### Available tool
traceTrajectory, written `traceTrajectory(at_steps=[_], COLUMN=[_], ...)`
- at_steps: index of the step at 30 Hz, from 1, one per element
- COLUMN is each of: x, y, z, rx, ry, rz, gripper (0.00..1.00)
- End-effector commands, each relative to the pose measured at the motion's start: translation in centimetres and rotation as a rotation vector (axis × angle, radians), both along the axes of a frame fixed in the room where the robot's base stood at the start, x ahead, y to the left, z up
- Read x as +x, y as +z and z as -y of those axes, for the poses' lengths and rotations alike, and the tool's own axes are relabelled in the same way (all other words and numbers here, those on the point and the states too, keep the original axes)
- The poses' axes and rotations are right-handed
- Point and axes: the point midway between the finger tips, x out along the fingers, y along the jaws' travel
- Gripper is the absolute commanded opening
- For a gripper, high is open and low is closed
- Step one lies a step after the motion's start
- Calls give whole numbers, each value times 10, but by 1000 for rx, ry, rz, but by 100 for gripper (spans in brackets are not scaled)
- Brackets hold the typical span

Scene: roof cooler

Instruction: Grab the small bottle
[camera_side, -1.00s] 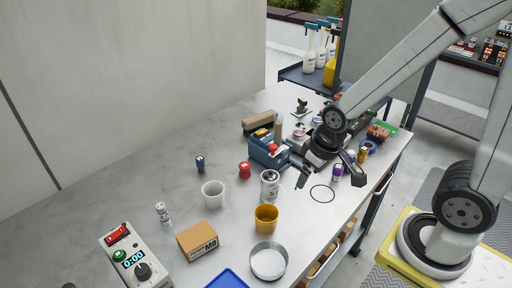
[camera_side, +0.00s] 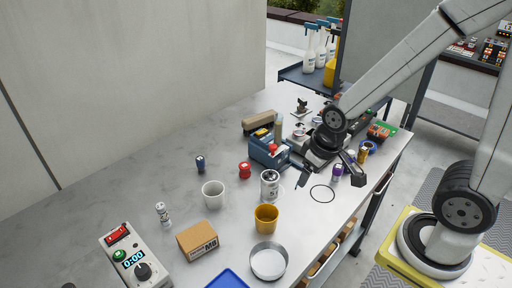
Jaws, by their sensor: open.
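A small white bottle (camera_side: 163,214) with dark markings stands upright on the grey table at the left, above the timer box. My gripper (camera_side: 330,180) is open and empty over the right part of the table, well apart from this bottle. Its two fingers are spread, one on each side of a small purple-and-white container (camera_side: 337,172) as seen from here. I cannot tell how high the fingers are above the table or whether they touch anything.
A timer box (camera_side: 134,261), a cardboard box (camera_side: 198,241), a white cup (camera_side: 213,194), a yellow cup (camera_side: 266,218), a silver can (camera_side: 270,186) and a round tin (camera_side: 268,262) stand on the table. A blue device (camera_side: 268,152) is near my gripper. The table's left side is mostly clear.

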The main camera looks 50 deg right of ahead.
Motion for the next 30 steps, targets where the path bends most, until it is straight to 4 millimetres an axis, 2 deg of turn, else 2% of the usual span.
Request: traceTrajectory(at_steps=[8, 16, 24, 30], x=[6, 31, 53, 53], y=[-5, -24, -48, -62], z=[2, 18, 62, 106], rx=[15, 59, 33, -55], ry=[-40, -229, -514, -723], rz=[28, 157, 343, 474], gripper=[76, 76, 76, 76])
